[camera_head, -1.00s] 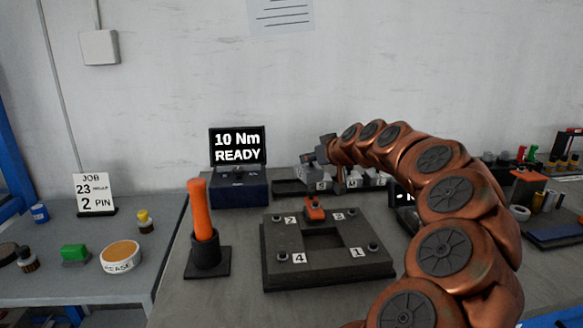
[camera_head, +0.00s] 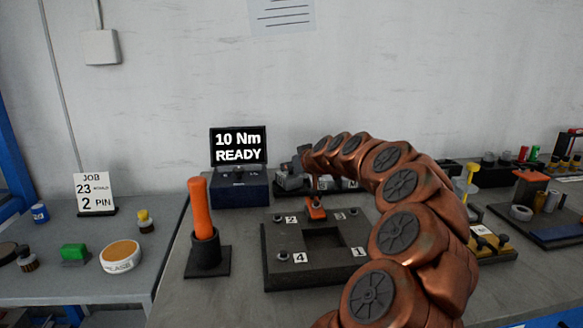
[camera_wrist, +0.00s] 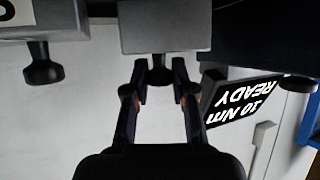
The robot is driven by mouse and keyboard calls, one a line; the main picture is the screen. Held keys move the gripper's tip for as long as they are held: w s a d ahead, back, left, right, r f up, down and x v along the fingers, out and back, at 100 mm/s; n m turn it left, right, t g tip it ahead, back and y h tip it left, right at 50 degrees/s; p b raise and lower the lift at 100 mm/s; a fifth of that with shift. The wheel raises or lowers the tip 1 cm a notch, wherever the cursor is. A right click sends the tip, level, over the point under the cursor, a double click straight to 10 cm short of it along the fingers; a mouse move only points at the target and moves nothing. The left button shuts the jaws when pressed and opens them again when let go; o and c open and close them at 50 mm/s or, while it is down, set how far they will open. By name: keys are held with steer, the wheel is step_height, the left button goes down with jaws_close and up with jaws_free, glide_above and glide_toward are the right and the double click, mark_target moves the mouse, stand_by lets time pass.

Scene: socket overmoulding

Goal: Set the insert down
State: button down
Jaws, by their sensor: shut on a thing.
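My gripper (camera_wrist: 160,70) is shut on the black knob of a grey block, the insert (camera_wrist: 165,28), in the wrist view. In the head view the insert (camera_head: 290,182) shows as a small grey block below my gripper (camera_head: 302,163), at the left end of the rack (camera_head: 350,187) behind the mould plate. I cannot tell whether the insert touches the rack or is just above it. A second knobbed piece (camera_wrist: 42,65) is at the left in the wrist view. My arm hides part of the rack.
The mould plate (camera_head: 275,245) with a square opening and an orange clamp (camera_head: 315,208) lies in front. The display (camera_head: 238,147) reads 10 Nm READY, close left of the gripper. An orange-handled tool (camera_head: 201,210) stands front left. A yellow-topped item (camera_head: 470,182) stands right.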

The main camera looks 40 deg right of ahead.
steer(key=c, duration=1)
jaws_free()
steer(key=shift+f, duration=0.1)
steer(key=shift+o, duration=0.2)
steer(key=shift+s+r, duration=0.15)
steer(key=shift+r, duration=0.1)
steer(key=v, duration=1.1)
steer(key=shift+s, duration=0.3)
steer(key=shift+a+r, duration=0.1)
steer(key=shift+p, duration=0.3)
